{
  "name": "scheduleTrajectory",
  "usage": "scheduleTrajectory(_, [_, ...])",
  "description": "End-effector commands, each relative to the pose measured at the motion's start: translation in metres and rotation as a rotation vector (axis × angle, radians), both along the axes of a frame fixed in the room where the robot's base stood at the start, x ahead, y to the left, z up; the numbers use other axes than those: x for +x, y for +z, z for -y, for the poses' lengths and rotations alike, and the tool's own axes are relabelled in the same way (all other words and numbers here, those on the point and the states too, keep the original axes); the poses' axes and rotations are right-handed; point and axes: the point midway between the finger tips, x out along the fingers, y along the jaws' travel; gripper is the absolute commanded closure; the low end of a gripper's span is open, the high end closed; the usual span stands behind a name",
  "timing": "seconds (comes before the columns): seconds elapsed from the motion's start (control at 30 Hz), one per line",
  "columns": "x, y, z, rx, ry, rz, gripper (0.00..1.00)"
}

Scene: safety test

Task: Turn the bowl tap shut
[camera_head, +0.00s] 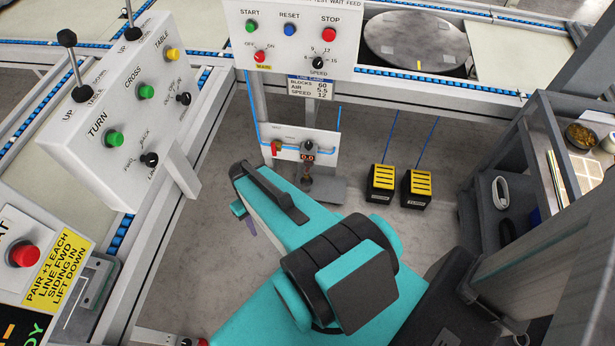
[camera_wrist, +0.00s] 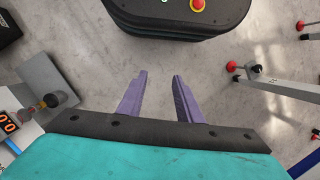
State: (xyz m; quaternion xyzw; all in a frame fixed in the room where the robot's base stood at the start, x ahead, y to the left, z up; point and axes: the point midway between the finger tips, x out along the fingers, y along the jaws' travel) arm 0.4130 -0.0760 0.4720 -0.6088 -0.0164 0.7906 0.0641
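A small air filter unit (camera_head: 308,152) with a display and an amber-brown bowl hangs on a white panel low in the middle of the head view. In the wrist view the bowl (camera_wrist: 50,101) shows at the left, beside a display that is partly cut off. The tap at the bowl is too small for me to tell its position. A red valve handle (camera_head: 276,148) is on the same panel, left of the bowl. My gripper (camera_wrist: 160,75) has its two purple fingers apart, with nothing between them. It is over bare floor, clear of the bowl.
A grey plate (camera_wrist: 49,78) lies beside the bowl. Two black boxes with yellow tops (camera_head: 383,183) stand on the floor to the right. A control box (camera_head: 120,110) and conveyor frames are at the left and back. A grey shelf unit (camera_head: 505,170) stands at the right.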

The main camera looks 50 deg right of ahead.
Motion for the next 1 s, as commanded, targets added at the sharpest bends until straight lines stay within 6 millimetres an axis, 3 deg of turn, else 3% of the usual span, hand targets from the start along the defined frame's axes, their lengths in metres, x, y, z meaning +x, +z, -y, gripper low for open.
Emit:
scheduleTrajectory(0.03, [0.007, -0.014, 0.008, 0.003, -0.01, 0.016, 0.68])
scheduleTrajectory(0.3, [0.038, -0.037, 0.044, 0.014, -0.04, 0.098, 0.68])
scheduleTrajectory(1.0, [0.093, -0.084, 0.161, -0.004, -0.107, 0.308, 0.68])
